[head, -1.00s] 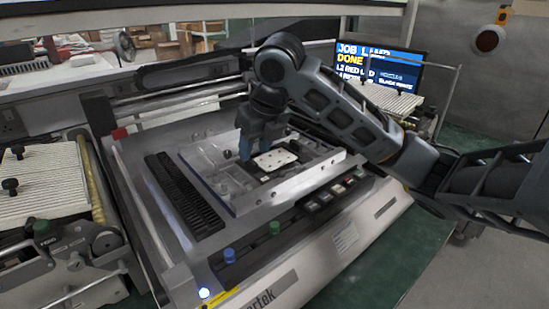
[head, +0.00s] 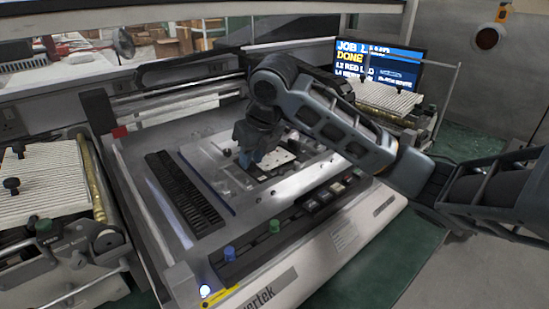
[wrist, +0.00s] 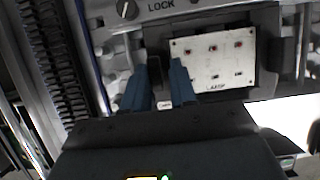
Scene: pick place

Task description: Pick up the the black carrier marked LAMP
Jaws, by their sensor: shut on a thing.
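The carrier marked LAMP shows in the wrist view as a white plate (wrist: 213,60) with small red and dark spots, set in a dark surround. It lies right of my gripper (wrist: 163,78), whose two blue fingers stand either side of a narrow dark part of the carrier. The fingers are shut on that part; the grip itself is partly hidden. In the head view my gripper (head: 247,158) is low over the machine's bed, and the white plate (head: 281,156) shows just right of it, partly covered. I cannot tell whether the carrier is off its seat.
A metal frame (head: 290,187) surrounds the carrier's place. A dark ribbed strip (head: 183,193) lies to the left, and a knob marked LOCK (wrist: 127,9) is close by in the wrist view. A screen (head: 382,66) reading JOB and DONE stands behind.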

